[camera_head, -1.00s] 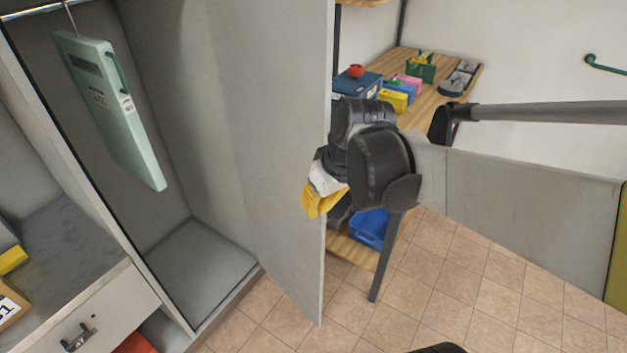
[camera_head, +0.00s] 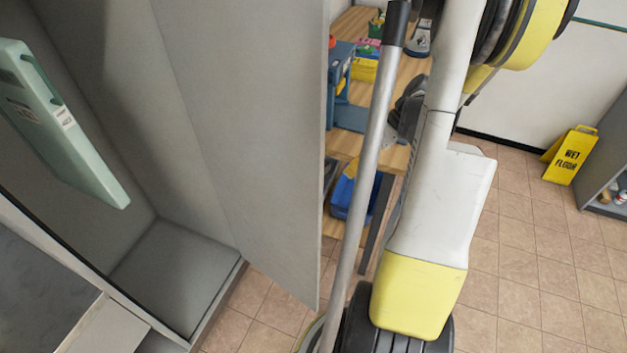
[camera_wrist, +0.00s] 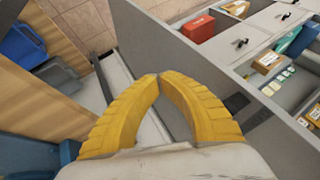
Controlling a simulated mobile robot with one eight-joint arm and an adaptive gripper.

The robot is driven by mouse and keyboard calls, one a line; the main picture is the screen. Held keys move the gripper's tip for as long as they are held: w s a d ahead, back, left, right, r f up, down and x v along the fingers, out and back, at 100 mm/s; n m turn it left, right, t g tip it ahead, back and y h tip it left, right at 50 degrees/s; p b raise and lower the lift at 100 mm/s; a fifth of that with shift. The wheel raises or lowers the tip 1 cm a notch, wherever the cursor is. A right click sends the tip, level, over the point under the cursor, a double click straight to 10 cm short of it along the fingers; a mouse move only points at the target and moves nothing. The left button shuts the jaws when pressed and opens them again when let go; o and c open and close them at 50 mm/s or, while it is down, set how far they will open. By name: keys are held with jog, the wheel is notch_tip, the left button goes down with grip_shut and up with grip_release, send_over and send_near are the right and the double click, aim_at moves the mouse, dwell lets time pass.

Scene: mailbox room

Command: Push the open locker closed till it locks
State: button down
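The open locker (camera_head: 185,275) is at the left in the head view, with a pale green case (camera_head: 65,130) hanging inside. Its grey door (camera_head: 240,130) stands wide open, its free edge near the picture's middle. In the wrist view a grey panel (camera_wrist: 180,50), seemingly the door, lies beyond my fingertips. My gripper (camera_wrist: 158,76) has yellow ribbed fingers with their tips together, and nothing shows between them. Whether they touch the door is not clear. In the head view my arm is to the right of the door and the gripper cannot be made out.
A wooden shelf (camera_head: 357,118) with boxes and a blue bin (camera_head: 352,190) stands behind the door and my arm. A yellow wet-floor sign (camera_head: 570,155) stands at the far right. The tiled floor (camera_head: 530,260) at the right is clear.

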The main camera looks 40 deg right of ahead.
aim_at(321, 204)
jog(key=shift+w+a+f+b, duration=0.3)
jog(key=shift+a+f+b, duration=0.45)
jog(key=shift+a+f, duration=0.65)
jog(key=shift+w+a+f+b, duration=0.35)
jog(key=shift+a+f+b, duration=0.45)
jog(key=shift+a+f, duration=0.6)
jog(key=shift+w+a+f+b, duration=0.3)
jog(key=shift+a+f+b, duration=0.6)
jog(key=shift+a, duration=0.85)
jog(key=shift+f, duration=0.1)
